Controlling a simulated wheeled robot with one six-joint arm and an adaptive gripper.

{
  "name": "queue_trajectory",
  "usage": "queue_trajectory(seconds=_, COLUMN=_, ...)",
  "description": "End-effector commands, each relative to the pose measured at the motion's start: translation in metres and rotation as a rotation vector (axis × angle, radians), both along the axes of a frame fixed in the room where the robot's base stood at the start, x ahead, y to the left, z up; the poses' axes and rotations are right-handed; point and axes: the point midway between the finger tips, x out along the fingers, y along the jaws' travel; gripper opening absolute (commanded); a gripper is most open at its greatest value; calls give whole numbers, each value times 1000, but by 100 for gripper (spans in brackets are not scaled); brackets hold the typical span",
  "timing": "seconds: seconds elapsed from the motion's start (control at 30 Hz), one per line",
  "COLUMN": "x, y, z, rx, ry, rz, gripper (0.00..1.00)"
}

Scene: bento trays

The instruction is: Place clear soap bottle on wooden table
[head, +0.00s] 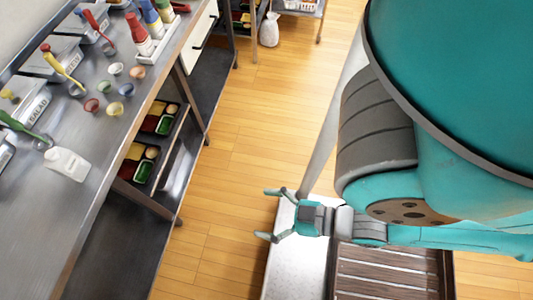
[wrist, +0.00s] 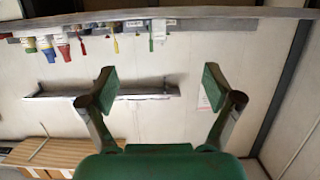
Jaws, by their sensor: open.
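A whitish bottle (head: 68,163) is on the metal counter (head: 95,135) at the left of the head view; it is the likeliest soap bottle, but I cannot tell how clear it is. A brown slatted wooden surface (head: 388,272), likely the wooden table, shows at the bottom right, partly hidden by my arm. My gripper (head: 274,214) is open and empty, right of the counter and well apart from the bottle. In the wrist view its two fingers (wrist: 158,88) are spread with nothing between them.
Red, blue and yellow bottles (head: 153,20) stand in a white holder at the counter's far end. Small cups (head: 127,90) and lidded metal containers (head: 52,58) crowd the counter. Bento trays (head: 143,171) sit on the shelf below. Wooden floor (head: 225,190) lies open between counter and gripper.

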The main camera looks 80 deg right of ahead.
Motion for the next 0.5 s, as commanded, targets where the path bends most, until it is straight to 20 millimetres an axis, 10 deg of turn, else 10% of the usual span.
queue_trajectory(seconds=0.5, x=13, y=0, z=-6, rx=0, ry=-15, rz=0, gripper=94)
